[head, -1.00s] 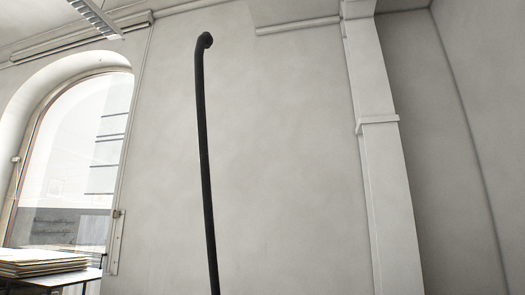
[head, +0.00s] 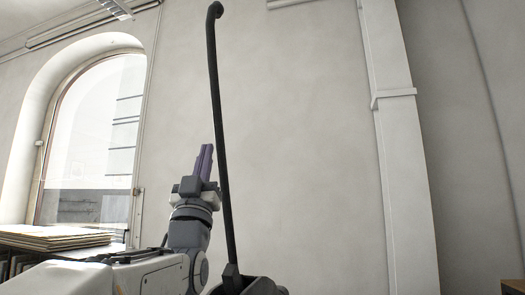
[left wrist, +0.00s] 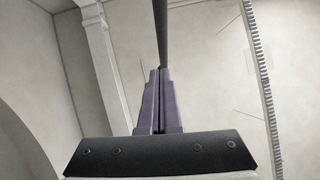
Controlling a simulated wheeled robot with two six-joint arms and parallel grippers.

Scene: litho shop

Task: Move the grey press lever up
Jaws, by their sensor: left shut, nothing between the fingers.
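The press lever (head: 219,120) is a long dark grey rod with a hooked knob at its top. It stands nearly upright in the head view, leaning slightly left, and rises from a dark base (head: 248,287) at the bottom edge. My left gripper (head: 207,150) is just left of the lever's middle part, with its purple fingers shut and pointing up. Whether it touches the rod I cannot tell. In the left wrist view the lever (left wrist: 160,35) runs up beyond the shut fingertips (left wrist: 159,74). My right gripper is not in view.
A table with a stack of flat boards (head: 50,237) stands at the left, below an arched window (head: 95,140). A pale column (head: 400,140) is at the right on the wall. A brown surface (head: 512,286) shows at the lower right corner. The space right of the lever looks clear.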

